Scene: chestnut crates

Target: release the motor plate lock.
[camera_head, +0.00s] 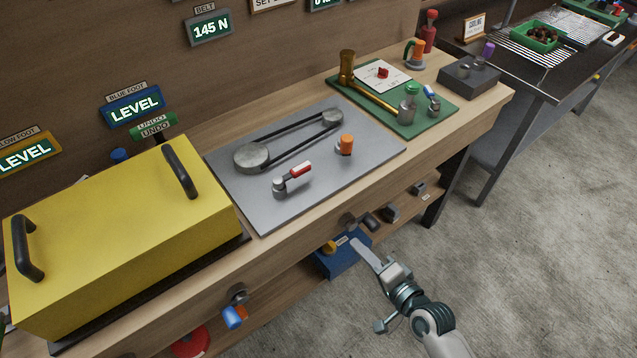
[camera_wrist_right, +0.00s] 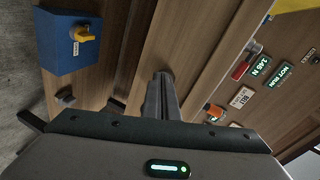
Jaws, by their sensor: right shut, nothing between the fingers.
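The grey metal plate (camera_head: 225,185) on the bench carries two pulleys joined by a black belt (camera_head: 290,136). A lever with a red handle (camera_head: 299,170) and an orange knob (camera_head: 346,143) stand on it. I cannot tell for sure which part is the motor plate lock. My right gripper (camera_head: 362,247) is shut and empty in front of the bench's front edge, just below a dark round knob (camera_head: 348,219). In the right wrist view the closed fingers (camera_wrist_right: 160,98) point at the bench front, and partly cover the round knob (camera_wrist_right: 165,75). My left gripper is out of view.
A yellow cover (camera_head: 120,225) with black handles fills the bench's left. A green board (camera_head: 435,112) with tools lies to the right. A blue box (camera_head: 335,263) sits under the bench, also in the wrist view (camera_wrist_right: 65,45).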

